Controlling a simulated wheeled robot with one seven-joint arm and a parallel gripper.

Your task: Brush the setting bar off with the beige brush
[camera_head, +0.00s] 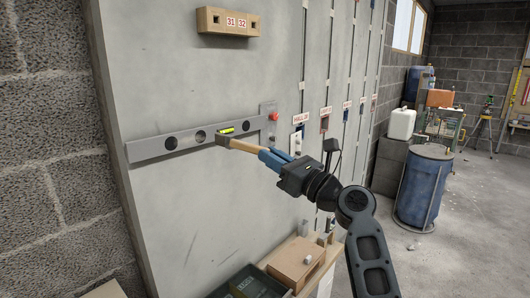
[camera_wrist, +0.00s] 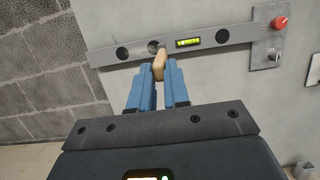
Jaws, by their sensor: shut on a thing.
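The setting bar (camera_head: 170,144) is a long grey bar with round holes and a yellow-green level vial, fixed across the pale grey panel. It also shows across the top of the wrist view (camera_wrist: 220,38). My gripper (camera_head: 268,157) has blue fingers and is shut on the beige brush (camera_head: 240,146). In the wrist view the brush (camera_wrist: 159,63) sticks out between the fingertips (camera_wrist: 160,72). Its far end overlaps the bar's lower edge, left of the vial. I cannot tell whether it touches the bar. The bristles are not clearly seen.
A plate with a red knob (camera_head: 273,116) is at the bar's right end. A wooden block labelled 31 and 32 (camera_head: 228,21) is on the panel above. Below stand a wooden box (camera_head: 296,262) and a dark tray (camera_head: 250,284). A blue barrel (camera_head: 424,188) stands right on open floor.

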